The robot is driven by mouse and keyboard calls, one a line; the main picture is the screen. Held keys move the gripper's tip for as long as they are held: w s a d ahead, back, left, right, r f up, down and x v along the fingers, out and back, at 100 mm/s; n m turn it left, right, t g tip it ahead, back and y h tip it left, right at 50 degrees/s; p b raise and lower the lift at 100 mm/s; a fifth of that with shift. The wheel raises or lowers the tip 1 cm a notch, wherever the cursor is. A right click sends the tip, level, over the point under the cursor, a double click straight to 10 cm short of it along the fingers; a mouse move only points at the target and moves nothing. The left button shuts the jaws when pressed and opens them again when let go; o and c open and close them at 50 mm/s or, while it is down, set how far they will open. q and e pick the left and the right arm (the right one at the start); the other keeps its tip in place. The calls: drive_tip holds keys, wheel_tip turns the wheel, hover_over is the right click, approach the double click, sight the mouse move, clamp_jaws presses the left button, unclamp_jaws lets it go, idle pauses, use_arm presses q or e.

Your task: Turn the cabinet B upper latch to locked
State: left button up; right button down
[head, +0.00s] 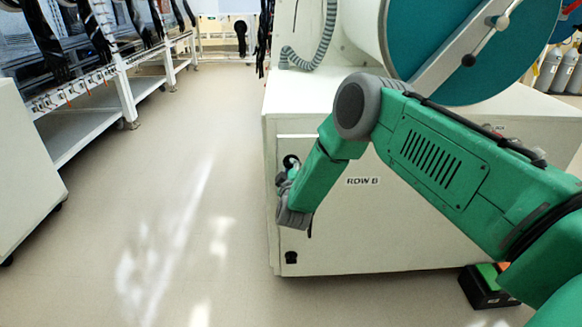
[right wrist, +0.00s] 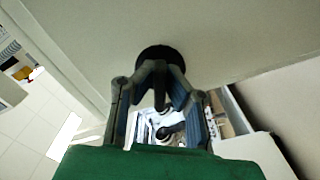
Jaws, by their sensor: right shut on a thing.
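Cabinet B (head: 345,225) is the white cabinet marked ROW B. Its upper latch (head: 291,161) is a black round fitting near the top left of the front, mostly hidden by my gripper in the head view. In the right wrist view the upper latch (right wrist: 160,54) shows as a black disc with a dark handle standing out from it. My right gripper (head: 289,184) is at this latch, and its fingers (right wrist: 162,92) are closed on the handle. I cannot tell the latch's setting. A lower black latch (head: 291,257) is untouched. My left gripper is out of view.
A large teal round door (head: 425,75) with a pale bar sits above the cabinet. A black and green box (head: 484,288) is on the floor at right. A white cabinet (head: 25,175) and benches (head: 95,118) stand at left. The floor (head: 160,200) between is clear.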

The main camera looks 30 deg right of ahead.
drive_tip(key=shift+s+a+f, duration=0.1)
drive_tip(key=shift+s+f, duration=0.1)
drive_tip(key=shift+f, duration=0.2)
drive_tip(key=c, duration=1.6)
unclamp_jaws()
drive_tip(key=shift+c, duration=0.2)
drive_tip(key=shift+w+r, duration=0.1)
drive_tip(key=shift+r, duration=0.1)
drive_tip(key=v, duration=1.2)
